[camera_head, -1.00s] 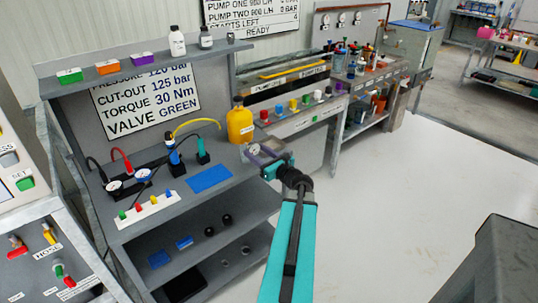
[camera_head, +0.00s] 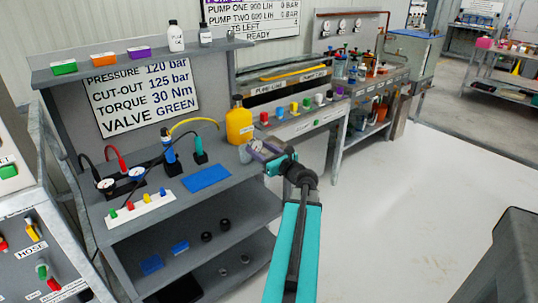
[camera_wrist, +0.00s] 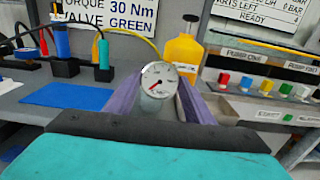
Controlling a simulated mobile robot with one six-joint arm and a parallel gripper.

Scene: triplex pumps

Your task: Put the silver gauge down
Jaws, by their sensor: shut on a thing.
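The silver gauge (camera_wrist: 160,80), with a round white dial and a red needle, is between the purple fingers of my gripper (camera_wrist: 161,100) in the wrist view. Its dial faces the wrist camera and looks roughly upright. In the head view my gripper (camera_head: 262,152) is at the right end of the grey bench, near the yellow bottle, and the gauge (camera_head: 245,153) shows small at its tip. My gripper is shut on the gauge. The gauge's lower part is hidden behind my wrist. I cannot tell whether it touches the bench.
A blue mat (camera_head: 206,177) lies bare on the bench. The yellow bottle (camera_head: 239,125) stands behind my gripper. Left of the mat are a white rack (camera_head: 141,208) with coloured pegs, two other gauges (camera_head: 137,173) and hoses. A shelf (camera_head: 140,62) overhangs the back.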

